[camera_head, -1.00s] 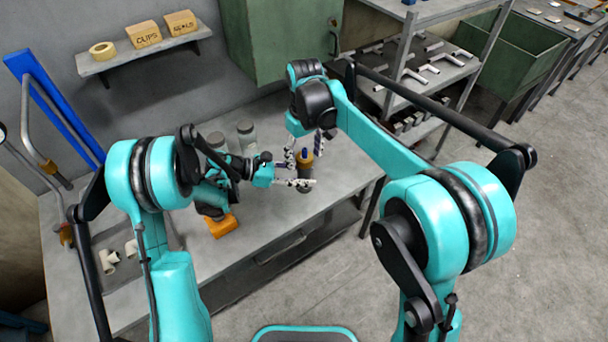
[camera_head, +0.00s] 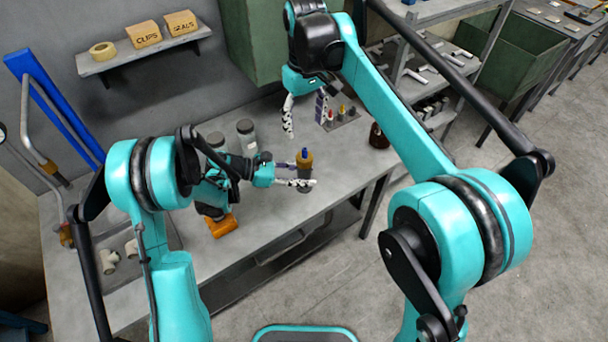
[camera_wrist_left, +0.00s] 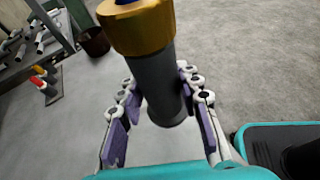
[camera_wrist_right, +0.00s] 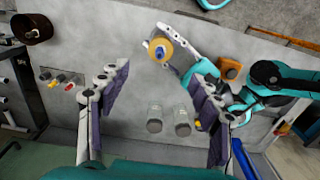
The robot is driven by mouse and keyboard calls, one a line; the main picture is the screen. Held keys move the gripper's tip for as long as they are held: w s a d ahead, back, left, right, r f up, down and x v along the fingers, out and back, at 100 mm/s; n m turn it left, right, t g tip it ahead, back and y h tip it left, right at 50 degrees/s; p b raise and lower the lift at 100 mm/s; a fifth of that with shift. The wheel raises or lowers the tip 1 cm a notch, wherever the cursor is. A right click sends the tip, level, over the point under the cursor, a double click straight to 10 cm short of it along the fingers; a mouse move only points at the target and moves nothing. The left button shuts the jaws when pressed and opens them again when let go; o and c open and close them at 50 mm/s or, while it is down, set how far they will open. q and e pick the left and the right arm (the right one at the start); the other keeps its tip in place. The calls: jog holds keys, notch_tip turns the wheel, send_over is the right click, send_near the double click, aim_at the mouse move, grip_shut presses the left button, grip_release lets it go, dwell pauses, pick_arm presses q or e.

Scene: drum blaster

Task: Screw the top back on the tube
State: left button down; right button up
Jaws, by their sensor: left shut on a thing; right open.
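The tube is a dark grey cylinder (camera_wrist_left: 162,88), upright in the left wrist view. A gold top (camera_wrist_left: 138,28) with a blue tip sits on its upper end; I cannot tell how tightly. The top also shows in the head view (camera_head: 304,159) and from above in the right wrist view (camera_wrist_right: 160,49). My left gripper (camera_wrist_left: 158,84) is shut around the tube below the top, over the bench; its fingers also show in the head view (camera_head: 302,178). My right gripper (camera_head: 305,108) is open and empty, above and behind the tube, apart from it; it also shows in the right wrist view (camera_wrist_right: 158,80).
Two grey jars (camera_head: 247,136) (camera_head: 216,141) stand behind my left arm. An orange object (camera_head: 222,226) lies near the front edge of the bench (camera_head: 340,172). A rack with coloured tips (camera_head: 343,115) and a brown pot (camera_head: 378,138) stand at the back right.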

jog(key=s+d+f+m+t, duration=0.1)
jog(key=s+d+m+t, duration=0.25)
jog(key=s+d, duration=0.75)
jog(key=s+d+f+m+t, duration=0.3)
jog(key=s+d+f, duration=0.5)
jog(key=s+f, duration=0.2)
jog(key=shift+f+m+t, duration=0.25)
jog(key=shift+m+t, duration=0.1)
jog(key=shift+d, duration=0.1)
